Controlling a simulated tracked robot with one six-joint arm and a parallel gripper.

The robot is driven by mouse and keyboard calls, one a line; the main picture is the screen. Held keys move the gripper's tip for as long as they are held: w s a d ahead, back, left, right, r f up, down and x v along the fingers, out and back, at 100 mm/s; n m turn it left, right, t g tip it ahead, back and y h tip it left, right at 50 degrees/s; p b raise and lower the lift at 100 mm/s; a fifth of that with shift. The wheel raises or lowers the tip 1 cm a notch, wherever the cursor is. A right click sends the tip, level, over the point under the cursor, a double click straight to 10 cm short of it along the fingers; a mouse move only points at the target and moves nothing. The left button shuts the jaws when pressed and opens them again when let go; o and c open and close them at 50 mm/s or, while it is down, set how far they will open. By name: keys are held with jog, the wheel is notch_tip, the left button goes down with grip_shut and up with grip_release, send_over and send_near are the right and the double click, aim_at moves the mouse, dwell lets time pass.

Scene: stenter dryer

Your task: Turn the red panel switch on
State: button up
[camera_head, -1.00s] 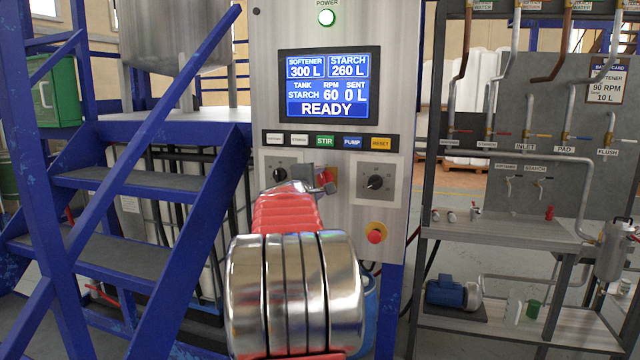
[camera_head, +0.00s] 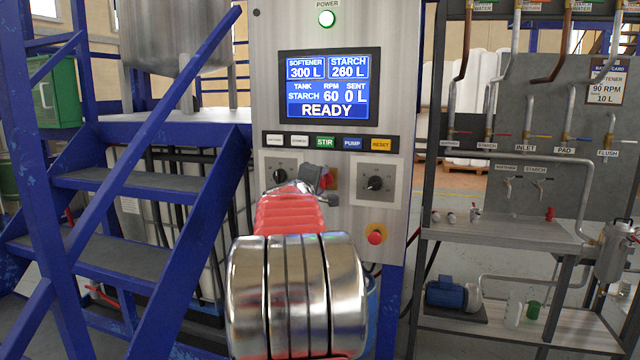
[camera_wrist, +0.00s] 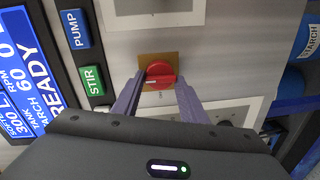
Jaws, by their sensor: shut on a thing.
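The red panel switch (camera_wrist: 161,76) is a round red knob on a yellow-brown square plate (camera_wrist: 145,58), seen in the wrist view. A small pale mark shows on the knob. My gripper (camera_wrist: 159,84) has one grey-purple finger on each side of the knob and is shut on it. In the head view my gripper (camera_head: 325,182) is at the panel between two black rotary knobs, and it hides most of the switch. The panel screen (camera_head: 327,88) reads READY.
A left black knob (camera_head: 280,175) and a right black knob (camera_head: 375,183) flank the switch. A row of labelled buttons (camera_head: 325,142) lies above. A red emergency button (camera_head: 376,236) sits below right. Blue stairs (camera_head: 150,200) stand at the left.

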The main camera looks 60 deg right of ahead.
jog(key=o, duration=1)
jog(key=shift+s, duration=0.1)
jog(key=shift+a, duration=0.1)
jog(key=s+a+r, duration=0.1)
jog(key=s+a, duration=0.1)
jog(key=a, duration=1.1)
jog(key=shift+a, duration=0.15)
